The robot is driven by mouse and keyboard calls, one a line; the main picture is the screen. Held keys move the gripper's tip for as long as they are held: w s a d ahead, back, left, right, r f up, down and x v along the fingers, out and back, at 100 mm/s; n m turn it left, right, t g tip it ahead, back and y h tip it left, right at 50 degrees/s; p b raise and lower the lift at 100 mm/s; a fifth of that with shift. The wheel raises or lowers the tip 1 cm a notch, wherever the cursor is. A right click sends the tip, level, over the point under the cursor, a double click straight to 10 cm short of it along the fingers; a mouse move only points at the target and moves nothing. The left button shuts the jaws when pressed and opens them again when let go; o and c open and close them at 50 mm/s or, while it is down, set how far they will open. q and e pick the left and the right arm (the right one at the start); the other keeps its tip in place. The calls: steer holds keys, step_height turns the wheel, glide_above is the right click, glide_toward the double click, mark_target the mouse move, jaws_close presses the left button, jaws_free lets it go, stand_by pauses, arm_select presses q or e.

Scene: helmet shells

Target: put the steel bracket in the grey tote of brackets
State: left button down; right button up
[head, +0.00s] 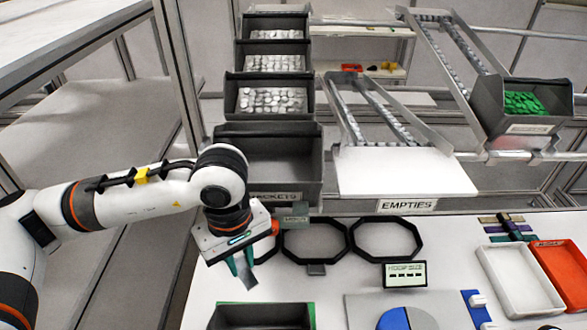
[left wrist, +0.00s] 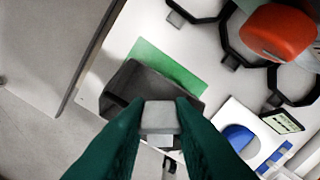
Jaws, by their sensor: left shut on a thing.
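My left gripper (head: 243,270) has green fingers and is shut on the steel bracket (head: 246,278), a small grey piece. It is above the table's left part, just beyond a dark grey tote (head: 262,316) at the bottom edge. In the left wrist view the bracket (left wrist: 160,117) sits between the fingertips, in front of the grey tote (left wrist: 122,84), which stands on a green mat (left wrist: 170,62). The tote's contents cannot be made out. My right gripper is not in view.
Black octagonal hoops (head: 388,219) lie on the white table behind the gripper. A rack of bins (head: 270,140) stands at the back, its lowest labelled for brackets. A "hoop size" display (head: 405,274), white tray (head: 520,280) and orange tray (head: 563,268) are to the right.

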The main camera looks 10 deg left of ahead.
arm_select(q)
steer(key=s+d+r+n, duration=0.1)
steer(key=d+r+n, duration=0.5)
steer(key=n, duration=0.8)
steer(key=s+d+r+n, duration=0.2)
steer(key=d+r+n, duration=0.2)
steer(key=r+n, duration=0.75)
steer(key=w+a+f+n+p, duration=0.1)
steer(key=w+f+n+p, duration=0.1)
steer(key=w, duration=0.7)
steer(key=w+a+f+n+p, duration=0.1)
steer(key=w+a+f+p, duration=0.1)
steer(key=w+f+p, duration=0.3)
steer(key=shift+w+f+n+p, duration=0.15)
steer(key=shift+w+n+p, duration=0.2)
steer(key=shift+w+p, duration=1.15)
